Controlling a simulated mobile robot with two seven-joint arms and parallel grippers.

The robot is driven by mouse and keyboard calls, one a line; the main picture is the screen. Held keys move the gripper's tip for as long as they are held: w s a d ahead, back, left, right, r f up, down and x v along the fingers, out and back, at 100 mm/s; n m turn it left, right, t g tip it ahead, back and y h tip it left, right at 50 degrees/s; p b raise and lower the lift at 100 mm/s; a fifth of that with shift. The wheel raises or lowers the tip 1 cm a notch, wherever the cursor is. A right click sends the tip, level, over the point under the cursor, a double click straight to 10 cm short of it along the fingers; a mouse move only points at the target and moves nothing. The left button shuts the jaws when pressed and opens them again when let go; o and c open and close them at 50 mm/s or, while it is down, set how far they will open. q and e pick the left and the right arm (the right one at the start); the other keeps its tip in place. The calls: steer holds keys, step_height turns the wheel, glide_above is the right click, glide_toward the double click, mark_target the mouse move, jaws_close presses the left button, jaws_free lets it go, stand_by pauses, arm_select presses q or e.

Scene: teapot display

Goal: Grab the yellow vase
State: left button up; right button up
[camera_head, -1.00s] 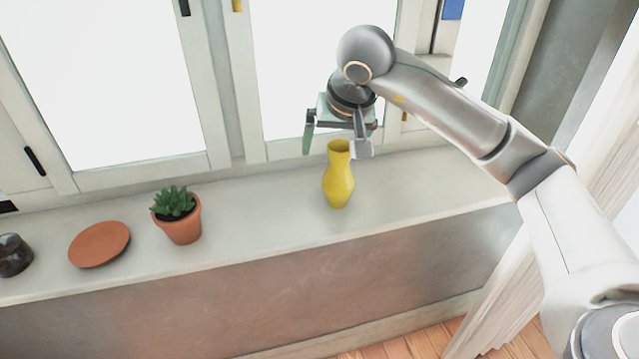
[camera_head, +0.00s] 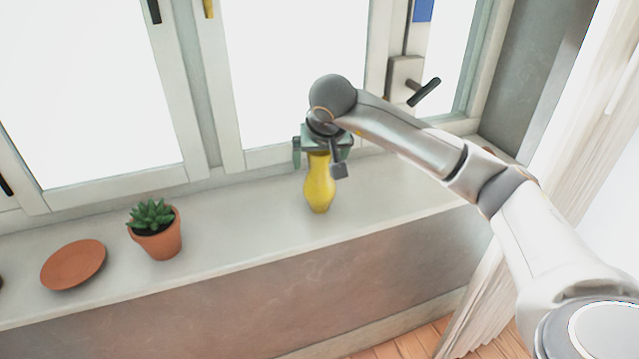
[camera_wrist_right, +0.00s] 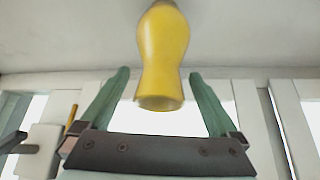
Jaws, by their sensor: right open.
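The yellow vase (camera_head: 319,188) stands upright on the window sill in the head view. Its top is hidden behind my right gripper (camera_head: 318,166), which points down over it. The gripper is open, with one finger on each side of the vase's upper part. In the right wrist view the vase (camera_wrist_right: 163,55) lies between the two green fingers of the right gripper (camera_wrist_right: 158,78), with a visible gap on each side. The vase's rim faces the palm. My left gripper is out of view.
On the sill (camera_head: 235,225) stand a potted succulent (camera_head: 157,236) and a terracotta saucer (camera_head: 73,265), both left of the vase. Window frames rise behind the sill, with a dark handle (camera_head: 424,91) at the right.

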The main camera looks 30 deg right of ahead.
steer(key=shift+x, duration=1.15)
jaws_close()
